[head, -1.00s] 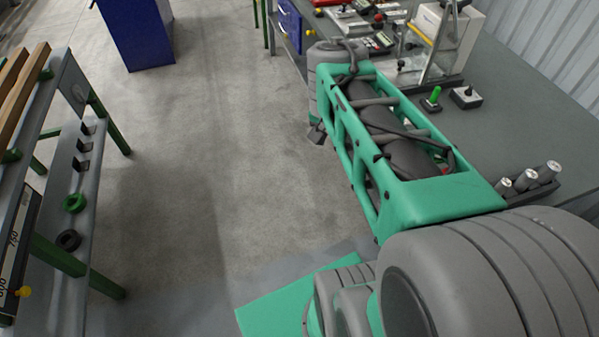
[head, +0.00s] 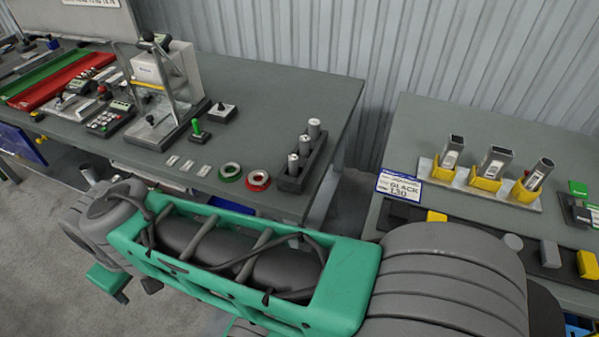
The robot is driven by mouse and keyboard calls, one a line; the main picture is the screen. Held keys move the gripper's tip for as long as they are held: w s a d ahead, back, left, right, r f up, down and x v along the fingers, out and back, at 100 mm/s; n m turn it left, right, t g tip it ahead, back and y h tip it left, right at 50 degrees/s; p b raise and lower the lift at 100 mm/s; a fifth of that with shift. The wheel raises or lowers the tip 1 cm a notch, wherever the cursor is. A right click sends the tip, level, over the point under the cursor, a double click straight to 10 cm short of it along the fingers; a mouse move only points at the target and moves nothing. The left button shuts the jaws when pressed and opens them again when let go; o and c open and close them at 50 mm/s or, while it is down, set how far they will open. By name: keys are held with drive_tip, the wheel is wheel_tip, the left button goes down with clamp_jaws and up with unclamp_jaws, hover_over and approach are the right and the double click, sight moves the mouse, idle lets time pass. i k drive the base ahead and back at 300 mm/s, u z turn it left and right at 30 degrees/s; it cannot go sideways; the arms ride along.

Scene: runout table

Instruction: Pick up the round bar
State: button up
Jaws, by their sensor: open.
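Several round-ended pieces are in view, and I cannot tell which is the round bar. A round section (head: 539,174) leans in the right-hand yellow holder on the right table, beside a square and a rectangular section. Three grey cylinders (head: 314,131) stand upright in a black rack on the left table's right end. My arm spans the bottom of the view; I do not make out my gripper.
A corrugated wall is behind.

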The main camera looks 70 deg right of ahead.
sight(293, 158)
drive_tip(key=z, duration=1.75)
drive_tip(key=k, duration=0.45)
drive_tip(key=u, duration=1.25)
drive_tip(key=i, duration=1.4)
drive_tip(key=z, duration=0.4)
